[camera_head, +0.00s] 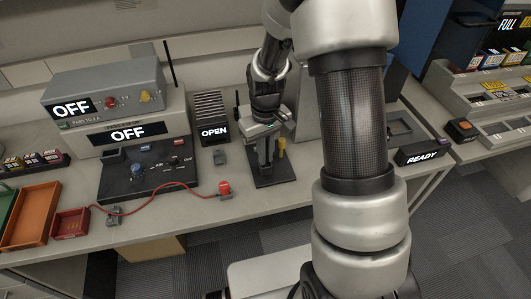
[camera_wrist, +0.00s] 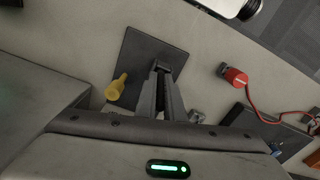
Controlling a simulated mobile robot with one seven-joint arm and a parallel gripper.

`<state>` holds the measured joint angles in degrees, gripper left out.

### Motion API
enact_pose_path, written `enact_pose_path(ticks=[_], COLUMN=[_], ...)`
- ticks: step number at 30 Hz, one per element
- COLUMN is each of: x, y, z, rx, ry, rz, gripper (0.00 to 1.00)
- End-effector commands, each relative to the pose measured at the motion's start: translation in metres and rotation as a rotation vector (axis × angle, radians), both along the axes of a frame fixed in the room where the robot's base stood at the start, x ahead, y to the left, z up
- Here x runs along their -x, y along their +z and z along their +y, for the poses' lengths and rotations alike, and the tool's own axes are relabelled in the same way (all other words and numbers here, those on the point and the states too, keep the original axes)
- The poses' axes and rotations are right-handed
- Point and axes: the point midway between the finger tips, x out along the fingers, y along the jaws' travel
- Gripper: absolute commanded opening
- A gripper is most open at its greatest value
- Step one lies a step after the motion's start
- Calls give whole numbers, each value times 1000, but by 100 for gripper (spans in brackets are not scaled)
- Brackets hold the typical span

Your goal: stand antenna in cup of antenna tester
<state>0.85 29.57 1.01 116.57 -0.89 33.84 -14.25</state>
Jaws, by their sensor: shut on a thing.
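My gripper (camera_wrist: 162,68) points down over a dark flat base plate (camera_wrist: 128,58) on the bench. It is shut on a dark, narrow piece that looks like the antenna (camera_wrist: 161,84), mostly hidden between the fingers. In the head view my gripper (camera_head: 265,160) stands over the same plate (camera_head: 277,179). A yellow knobbed post (camera_wrist: 117,87) stands at the plate's edge, beside the fingers; it also shows in the head view (camera_head: 282,147). The fingers cover the plate's middle, so I cannot make out a cup or whether the held piece touches it.
A ribbed unit reading OPEN (camera_head: 213,132) stands left of the plate. A red plug (camera_head: 224,188) with a red cable lies near the bench's front edge. Two stacked OFF boxes (camera_head: 108,92) and a control panel (camera_head: 148,170) stand further left. Bare bench lies in front of the plate.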

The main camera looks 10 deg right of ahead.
Motion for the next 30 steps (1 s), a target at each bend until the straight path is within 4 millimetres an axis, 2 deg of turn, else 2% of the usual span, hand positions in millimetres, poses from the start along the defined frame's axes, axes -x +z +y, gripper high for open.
enact_pose_path(ticks=[8,9,12,13,23,26,30], x=[0,0,0,0,0,-1,-2], y=[-8,-7,-7,-7,-3,8,37], z=[0,0,0,0,0,0,0], rx=[0,0,0,0,0,0,-1], ry=[0,0,0,0,0,0,0], rz=[1,0,1,1,-1,-1,-6], gripper=[0,12,29,30,30,30,30])
